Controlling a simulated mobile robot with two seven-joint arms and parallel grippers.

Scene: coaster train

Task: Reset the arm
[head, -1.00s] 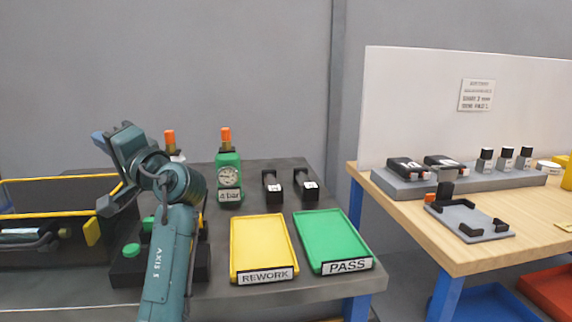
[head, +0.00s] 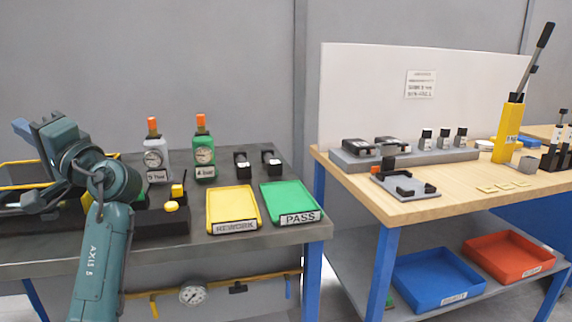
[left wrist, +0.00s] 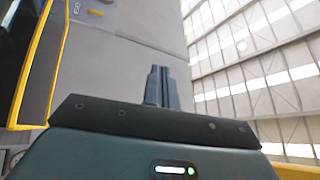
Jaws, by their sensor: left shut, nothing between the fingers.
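My left arm, teal, comes up from the bottom left in the head view and is folded at its elbow and wrist over the left part of the dark table (head: 275,240). In the left wrist view my left gripper (left wrist: 161,72) shows its two fingers together, shut and empty. It points at a grey wall and a bright ceiling, with nothing touching it. My right gripper is in neither view.
The dark table holds a yellow REWORK tray (head: 232,208), a green PASS tray (head: 290,203), a grey bottle (head: 154,158) and a green bottle (head: 204,155) with gauges. A wooden bench (head: 440,190) stands to the right. Blue (head: 437,283) and red (head: 507,258) bins sit below it.

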